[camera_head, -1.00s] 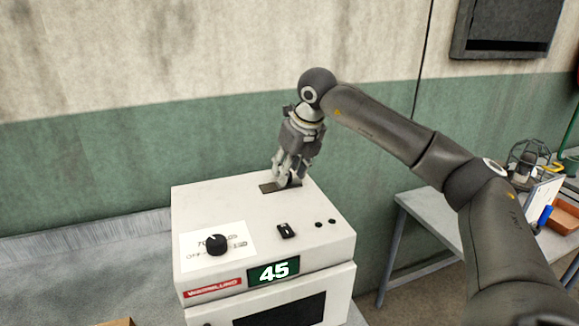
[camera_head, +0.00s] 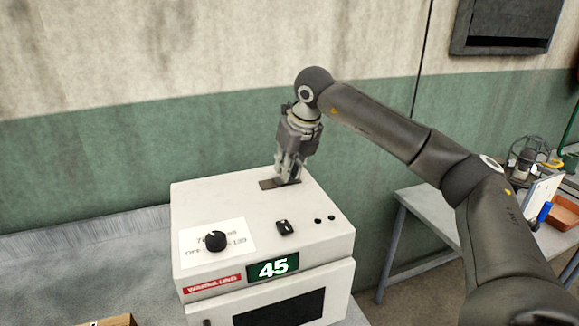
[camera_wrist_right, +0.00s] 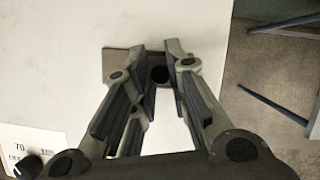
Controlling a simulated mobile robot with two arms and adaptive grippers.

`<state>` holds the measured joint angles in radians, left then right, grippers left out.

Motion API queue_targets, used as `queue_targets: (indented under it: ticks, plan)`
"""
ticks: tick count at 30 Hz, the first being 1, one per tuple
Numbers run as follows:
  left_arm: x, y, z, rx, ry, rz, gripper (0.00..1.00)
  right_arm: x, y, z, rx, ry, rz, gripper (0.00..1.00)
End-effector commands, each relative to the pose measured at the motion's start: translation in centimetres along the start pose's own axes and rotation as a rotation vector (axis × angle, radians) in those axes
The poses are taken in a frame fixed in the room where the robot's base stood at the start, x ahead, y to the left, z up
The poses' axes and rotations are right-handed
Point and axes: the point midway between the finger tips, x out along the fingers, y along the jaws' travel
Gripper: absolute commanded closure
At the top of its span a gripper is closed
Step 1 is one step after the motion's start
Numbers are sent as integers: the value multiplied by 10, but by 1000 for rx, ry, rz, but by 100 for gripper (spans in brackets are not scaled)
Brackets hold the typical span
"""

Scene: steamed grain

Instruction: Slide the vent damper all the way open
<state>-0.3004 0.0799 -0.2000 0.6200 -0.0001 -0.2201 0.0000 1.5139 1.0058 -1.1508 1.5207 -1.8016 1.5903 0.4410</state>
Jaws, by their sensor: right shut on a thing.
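The vent damper is a dark flat plate (camera_head: 267,185) on top of the white oven-like box (camera_head: 325,200), near its back edge. In the right wrist view the plate (camera_wrist_right: 116,65) shows with a dark round knob (camera_wrist_right: 160,75) at its right part. My right gripper (camera_head: 288,182) reaches down from above, with its fingertips on either side of the knob, shut on it. The fingers hide the knob in the head view. My left gripper is in neither view.
A side table (camera_head: 425,215) stands right. The wall is behind.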

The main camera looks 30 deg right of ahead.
Motion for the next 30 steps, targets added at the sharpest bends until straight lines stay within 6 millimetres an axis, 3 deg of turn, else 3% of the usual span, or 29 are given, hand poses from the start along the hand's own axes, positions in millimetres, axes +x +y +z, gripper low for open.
queue_targets:
  ticks: [1, 6, 17, 18, 22, 30]
  plan:
    - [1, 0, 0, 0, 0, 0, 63, 1, 13, 3, -7, -2, 9, 100]
    - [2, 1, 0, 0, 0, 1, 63, 4, 40, 10, -8, -3, 9, 100]
    - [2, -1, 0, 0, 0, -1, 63, 4, 47, 11, -7, -4, 10, 100]
    - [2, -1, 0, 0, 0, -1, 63, 4, 46, 11, -7, -4, 10, 80]
    - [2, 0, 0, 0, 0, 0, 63, 4, 46, 11, -6, -3, 9, 63]
    - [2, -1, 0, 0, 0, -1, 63, 4, 44, 11, -4, -2, 6, 63]
